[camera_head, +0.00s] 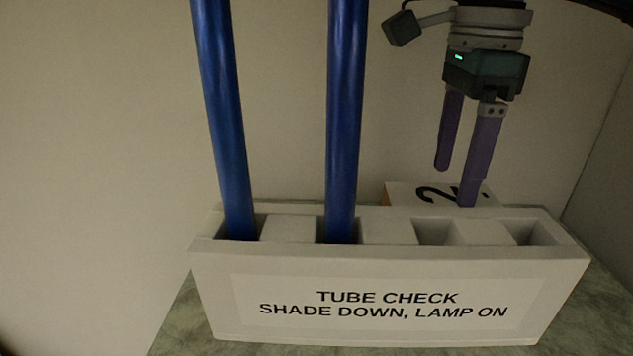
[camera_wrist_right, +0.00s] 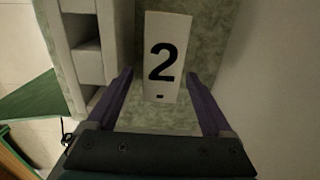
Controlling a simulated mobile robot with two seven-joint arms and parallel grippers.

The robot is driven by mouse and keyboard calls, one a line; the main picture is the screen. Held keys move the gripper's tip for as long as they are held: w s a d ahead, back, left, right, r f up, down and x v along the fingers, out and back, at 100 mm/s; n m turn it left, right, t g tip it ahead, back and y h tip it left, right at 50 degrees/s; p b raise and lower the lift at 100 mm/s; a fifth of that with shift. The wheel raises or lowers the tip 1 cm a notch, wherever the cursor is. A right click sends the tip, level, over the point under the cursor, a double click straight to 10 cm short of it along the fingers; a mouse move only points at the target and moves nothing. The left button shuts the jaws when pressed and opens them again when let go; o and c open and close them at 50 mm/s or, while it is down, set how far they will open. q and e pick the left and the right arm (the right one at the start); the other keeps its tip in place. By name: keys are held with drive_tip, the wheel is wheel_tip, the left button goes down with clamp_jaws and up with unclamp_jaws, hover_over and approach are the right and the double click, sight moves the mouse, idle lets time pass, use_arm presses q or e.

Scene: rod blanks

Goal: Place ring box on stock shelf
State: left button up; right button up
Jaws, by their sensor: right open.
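A pale box marked with a black "2" (camera_head: 406,193) stands behind the white rack, mostly hidden by it. No label names it as the ring box, but no other loose box shows. In the right wrist view the box (camera_wrist_right: 165,58) lies between my right gripper's two purple fingers, with gaps on both sides. My right gripper (camera_head: 455,183) is open, pointing down, its front finger overlapping the box in the head view. It also shows in the right wrist view (camera_wrist_right: 158,76). My left gripper is out of view. I cannot tell which surface is the stock shelf.
The white rack (camera_head: 385,265), labelled "TUBE CHECK SHADE DOWN, LAMP ON", holds two tall blue tubes (camera_head: 228,120) (camera_head: 346,120); its right slots look empty. It stands on a green marbled surface (camera_head: 185,315). Pale walls (camera_head: 280,80) rise close behind and to the right.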

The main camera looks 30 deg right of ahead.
sight(443, 194)
drive_tip(key=f, duration=0.5)
drive_tip(key=shift+w+a+f, duration=0.2)
drive_tip(key=shift+w+f, duration=0.05)
drive_tip(key=shift+f, duration=0.05)
clamp_jaws()
idle(0.4)
drive_tip(key=shift+r, duration=0.1)
